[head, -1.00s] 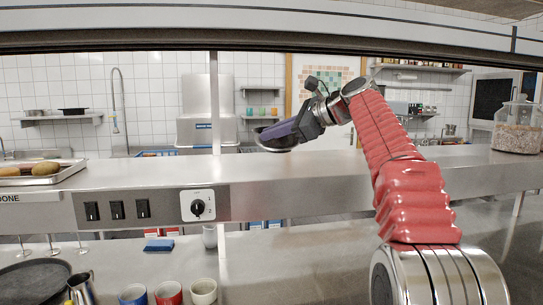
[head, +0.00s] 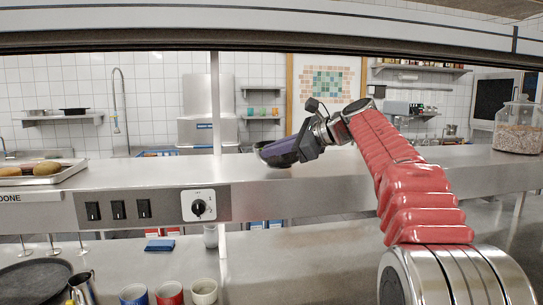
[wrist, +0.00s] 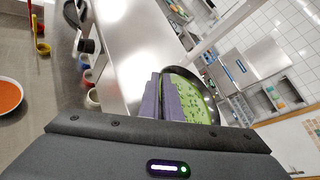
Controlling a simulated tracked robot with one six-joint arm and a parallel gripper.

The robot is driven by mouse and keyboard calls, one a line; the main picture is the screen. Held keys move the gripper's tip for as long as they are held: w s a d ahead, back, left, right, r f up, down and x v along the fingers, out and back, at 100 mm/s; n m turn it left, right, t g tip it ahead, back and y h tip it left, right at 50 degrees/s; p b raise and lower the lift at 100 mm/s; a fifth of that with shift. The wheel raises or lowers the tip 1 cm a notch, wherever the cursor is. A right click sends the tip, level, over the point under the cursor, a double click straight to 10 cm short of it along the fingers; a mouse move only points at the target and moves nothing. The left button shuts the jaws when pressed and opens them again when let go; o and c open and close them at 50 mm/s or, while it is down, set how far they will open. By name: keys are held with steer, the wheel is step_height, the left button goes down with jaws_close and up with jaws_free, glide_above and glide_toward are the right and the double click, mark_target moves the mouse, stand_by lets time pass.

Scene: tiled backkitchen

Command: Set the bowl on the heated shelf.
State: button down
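The bowl (wrist: 203,104) has a dark rim and holds green food with darker flecks. In the wrist view my gripper (wrist: 164,98) has its two purple fingers close together at the bowl's near rim, pinching it. In the head view my gripper (head: 284,152) is low over the steel heated shelf (head: 330,175), toward its back edge. The bowl is mostly hidden there behind the fingers; only a dark edge (head: 263,146) shows. I cannot tell whether its base touches the shelf. The shelf's front carries black switches and a knob (head: 198,207).
A tray (head: 45,178) with browned food sits on the shelf's left end, and a glass jar (head: 517,127) on its right end. The shelf between them looks clear. Below are several cups (head: 169,293) and a dark round pan (head: 35,280). The wrist view shows a bowl of orange soup (wrist: 9,96).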

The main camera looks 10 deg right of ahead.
steer(key=shift+f, duration=0.6)
steer(key=c, duration=1.9)
jaws_free()
steer(key=shift+f, duration=0.1)
steer(key=shift+c, duration=0.2)
steer(key=v, duration=1.2)
